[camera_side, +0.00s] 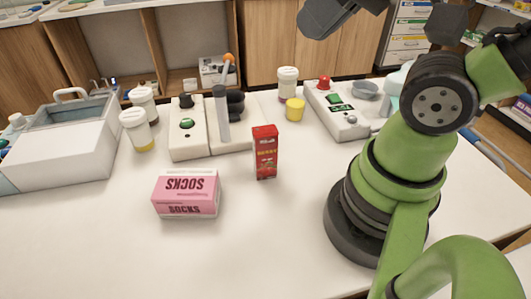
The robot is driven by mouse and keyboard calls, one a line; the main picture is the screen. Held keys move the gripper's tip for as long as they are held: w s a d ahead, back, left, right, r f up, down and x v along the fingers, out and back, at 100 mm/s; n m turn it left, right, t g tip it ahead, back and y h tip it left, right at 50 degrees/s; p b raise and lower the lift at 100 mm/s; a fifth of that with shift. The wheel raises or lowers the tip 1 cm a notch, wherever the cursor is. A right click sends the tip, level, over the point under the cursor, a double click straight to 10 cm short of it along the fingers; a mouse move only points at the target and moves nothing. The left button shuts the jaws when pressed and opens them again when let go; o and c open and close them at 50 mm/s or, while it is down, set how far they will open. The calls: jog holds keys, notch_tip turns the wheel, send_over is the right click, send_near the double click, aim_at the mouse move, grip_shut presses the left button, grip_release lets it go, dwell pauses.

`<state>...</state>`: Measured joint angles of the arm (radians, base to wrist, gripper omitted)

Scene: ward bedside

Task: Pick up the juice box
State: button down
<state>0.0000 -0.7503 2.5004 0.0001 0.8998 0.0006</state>
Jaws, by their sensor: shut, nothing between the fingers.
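The juice box (265,152) is a small red carton with printing on its front. It stands upright on the white table, near the middle of the view, with nothing touching it. My gripper (325,17) shows only in part as a dark angular shape at the top edge, cut off by the frame. It is shut and empty, above and well apart from the juice box.
A pink socks box (187,194) lies left of the juice box. Behind stand a white device with a green button (187,128), a yellow cup (295,109), a white pill bottle (287,83) and a control panel (340,112). The front table is clear.

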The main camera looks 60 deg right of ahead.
dwell(0.4)
jog(key=shift+c, duration=1.8)
grip_release()
jog(key=n+g+h, duration=0.2)
jog(key=n+g, duration=0.5)
jog(key=n, duration=2.2)
send_over(265, 131)
jog(key=f, duration=1.3)
jog(key=shift+w+a+f, duration=0.15)
jog(key=shift+w, duration=0.05)
jog(key=shift+f+n, duration=0.65)
jog(key=shift+n, duration=0.15)
jog(key=shift+s+d+f, duration=0.1)
jog(key=shift+f, duration=2.35)
jog(key=shift+s+d+f, duration=0.1)
jog(key=shift+f, duration=2.3)
